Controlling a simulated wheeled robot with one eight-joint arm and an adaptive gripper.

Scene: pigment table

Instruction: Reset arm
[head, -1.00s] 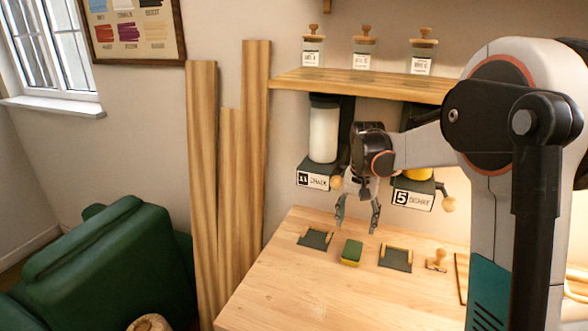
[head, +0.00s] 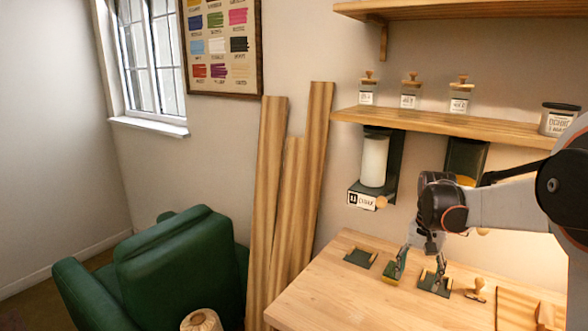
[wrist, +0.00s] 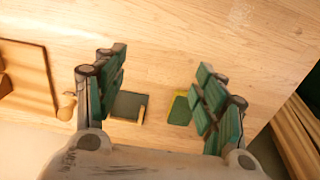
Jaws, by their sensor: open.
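My arm reaches in from the right in the head view. My gripper (head: 420,267) hangs over the wooden table (head: 345,290), fingers pointing down. The wrist view shows its green-padded fingers (wrist: 160,85) wide apart with nothing between them but the table below. A green and yellow sponge (head: 390,277) lies on the table, partly hidden behind one finger in the head view. It also shows in the wrist view (wrist: 180,112), close to the right finger in the picture. A dark pad with a wooden edge (head: 430,286) lies beside it, below the gripper.
Another dark pad (head: 361,258) lies left of the sponge. A wooden stamp (head: 476,290) and a wooden tray (head: 515,310) are at the right. A shelf (head: 440,124) with jars and a chalk dispenser (head: 373,165) stand behind. A green armchair (head: 170,270) is at the left.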

